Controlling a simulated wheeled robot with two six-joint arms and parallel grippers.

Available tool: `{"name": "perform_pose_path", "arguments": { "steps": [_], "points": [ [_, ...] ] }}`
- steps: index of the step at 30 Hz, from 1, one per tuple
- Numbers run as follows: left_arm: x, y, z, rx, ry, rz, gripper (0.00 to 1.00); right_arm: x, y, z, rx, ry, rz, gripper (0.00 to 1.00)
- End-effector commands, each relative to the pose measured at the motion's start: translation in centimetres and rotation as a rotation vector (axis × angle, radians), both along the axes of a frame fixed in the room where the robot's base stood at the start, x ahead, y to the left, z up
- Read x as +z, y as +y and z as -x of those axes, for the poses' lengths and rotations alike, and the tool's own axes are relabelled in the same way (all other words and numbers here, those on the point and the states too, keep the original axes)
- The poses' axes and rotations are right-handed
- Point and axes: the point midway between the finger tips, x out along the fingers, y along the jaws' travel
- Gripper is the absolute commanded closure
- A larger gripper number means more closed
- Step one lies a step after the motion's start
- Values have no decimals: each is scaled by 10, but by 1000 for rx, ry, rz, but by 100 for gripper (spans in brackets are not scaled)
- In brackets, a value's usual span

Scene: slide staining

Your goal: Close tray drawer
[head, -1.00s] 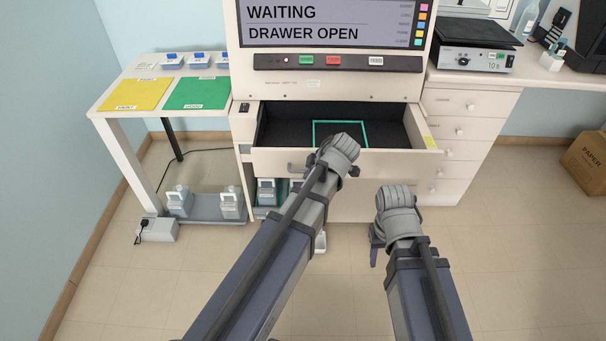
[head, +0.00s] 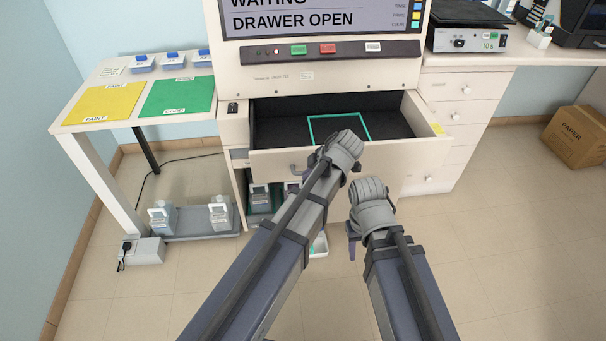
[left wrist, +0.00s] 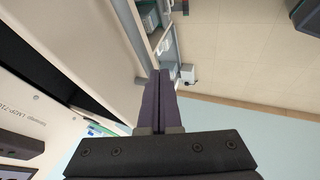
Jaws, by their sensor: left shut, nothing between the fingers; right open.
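The tray drawer (head: 400,158) of the cream machine stands open in the head view, with a dark interior and a green square outline (head: 318,135). The screen (head: 300,18) reads "DRAWER OPEN". My left gripper (head: 318,160) is at the drawer's front panel, left of its middle; my wrist hides part of the panel, and I cannot tell whether the fingers touch it. In the left wrist view its fingers (left wrist: 160,92) are together and empty, beside the cream panel (left wrist: 90,40). My right gripper (head: 353,246) is open, below and in front of the drawer, mostly hidden by its wrist.
A side table with yellow (head: 103,103) and green (head: 178,96) mats stands left. A drawer cabinet (head: 455,120) is close on the right, and a carton (head: 577,137) lies farther right.

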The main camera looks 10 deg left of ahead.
Motion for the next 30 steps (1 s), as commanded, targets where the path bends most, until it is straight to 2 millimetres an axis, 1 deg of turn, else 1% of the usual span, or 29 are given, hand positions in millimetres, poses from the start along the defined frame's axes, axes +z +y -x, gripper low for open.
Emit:
{"name": "perform_pose_path", "arguments": {
  "steps": [10, 14, 17, 24, 30],
  "points": [
    [0, 0, -1, 0, 0, 0, 100, 0, 0, 0, 0, 0, 0, 50],
    [0, 3, -12, 2, 0, 0, 100, 0, 0, 0, 0, 0, 0, 50],
    [0, 9, -31, 3, -1, 0, 100, 0, 0, 0, 0, 0, 0, 50],
    [0, 29, -95, 3, 0, 0, 100, 0, 0, 0, 0, 0, 0, 50],
    [0, 44, -142, 2, 0, 1, 100, 0, 0, 0, 0, 0, 0, 50]
  ]
}}
